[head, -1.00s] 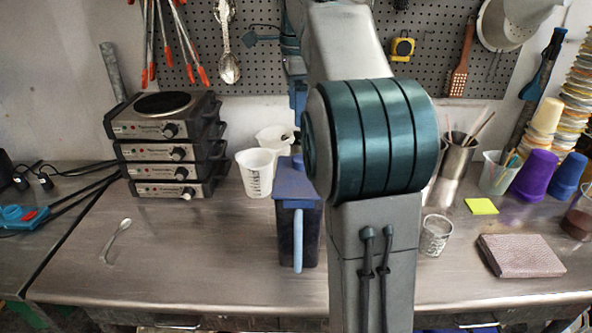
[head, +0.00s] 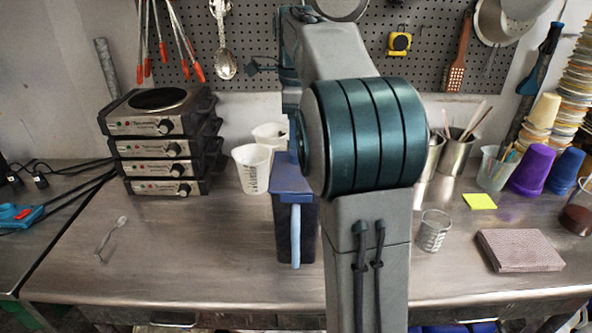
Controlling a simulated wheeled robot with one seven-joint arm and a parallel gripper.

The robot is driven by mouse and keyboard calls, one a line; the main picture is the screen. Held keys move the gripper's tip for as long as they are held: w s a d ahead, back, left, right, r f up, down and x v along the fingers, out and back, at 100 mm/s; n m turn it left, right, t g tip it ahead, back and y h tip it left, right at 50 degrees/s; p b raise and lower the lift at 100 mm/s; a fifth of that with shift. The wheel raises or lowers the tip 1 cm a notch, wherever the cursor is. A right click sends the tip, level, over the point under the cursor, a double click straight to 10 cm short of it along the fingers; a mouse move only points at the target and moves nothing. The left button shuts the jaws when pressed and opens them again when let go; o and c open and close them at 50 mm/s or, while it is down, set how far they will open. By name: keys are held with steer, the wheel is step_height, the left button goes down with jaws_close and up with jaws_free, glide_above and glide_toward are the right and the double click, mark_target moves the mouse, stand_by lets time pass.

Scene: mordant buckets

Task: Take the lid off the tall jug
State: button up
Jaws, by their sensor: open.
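The tall jug (head: 283,232) stands upright on the metal table, dark-bodied with a light blue handle (head: 296,237) facing me. Its blue lid (head: 288,186) is on top; the right part of the jug and lid is hidden by my arm. The end of my arm comes down behind the big teal joint. Part of my gripper (head: 292,108) shows as a narrow blue-grey piece above and behind the lid. It is open, but its fingertips are mostly hidden, and I cannot tell whether they touch the lid.
White measuring cups (head: 253,168) stand close behind and left of the jug. The front left is clear.

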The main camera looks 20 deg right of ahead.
mark_target(297, 170)
steer(key=f, duration=0.4)
steer(key=shift+s+d+f, duration=0.1)
steer(key=shift+d+f, duration=0.1)
steer(key=shift+f, duration=0.1)
steer(key=c, duration=1.1)
steer(key=shift+r, duration=0.15)
